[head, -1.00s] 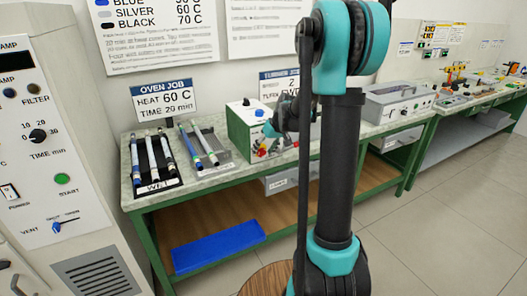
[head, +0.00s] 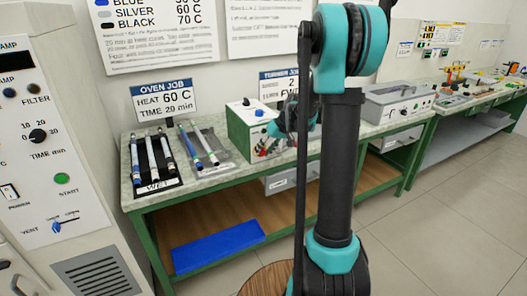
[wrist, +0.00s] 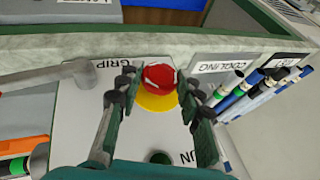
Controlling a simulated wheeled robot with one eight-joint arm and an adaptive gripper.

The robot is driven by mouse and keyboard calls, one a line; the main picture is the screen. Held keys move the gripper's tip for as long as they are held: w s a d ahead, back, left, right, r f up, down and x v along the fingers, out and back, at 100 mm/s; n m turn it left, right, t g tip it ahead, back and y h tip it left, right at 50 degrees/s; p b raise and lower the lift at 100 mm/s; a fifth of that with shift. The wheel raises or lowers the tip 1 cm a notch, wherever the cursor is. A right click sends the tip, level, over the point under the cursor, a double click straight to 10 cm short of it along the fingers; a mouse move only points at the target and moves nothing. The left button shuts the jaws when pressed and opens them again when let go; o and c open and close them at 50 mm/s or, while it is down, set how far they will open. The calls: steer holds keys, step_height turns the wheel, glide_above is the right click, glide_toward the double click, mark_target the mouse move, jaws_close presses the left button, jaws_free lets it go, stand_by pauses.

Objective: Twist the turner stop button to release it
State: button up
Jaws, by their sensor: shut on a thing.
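The turner is a green and white box (head: 246,128) on the bench in the head view, partly hidden by my arm. In the wrist view its white panel (wrist: 75,125) fills the middle. The red stop button (wrist: 158,79) sits on a yellow base (wrist: 157,101) on that panel. My gripper (wrist: 157,88) has one finger on each side of the button and is shut on it. A green button (wrist: 158,157) lies below, partly covered by my gripper. In the head view the stop button is not clear behind my wrist.
In the wrist view a grey lever (wrist: 50,80) with a rounded end lies left of the fingers, beside the "GRIP" label. Rods (wrist: 255,90) lie to the right by the "COOLING" label. The oven (head: 50,150) stands at the left in the head view.

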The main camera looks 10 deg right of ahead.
steer(key=y, duration=0.3)
steer(key=shift+w+d+f+m+g, duration=0.1)
steer(key=shift+w+d+m+g, duration=0.05)
steer(key=shift+d+m+g, duration=0.2)
steer(key=shift+f+m+g+y, duration=0.15)
steer(key=shift+m+g+y, duration=0.15)
steer(key=shift+y, duration=1.2)
steer(key=o, duration=1.2)
steer(key=shift+d, duration=0.1)
steer(key=v, duration=1.1)
steer(key=shift+d+r, duration=0.2)
steer(key=shift+d, duration=0.1)
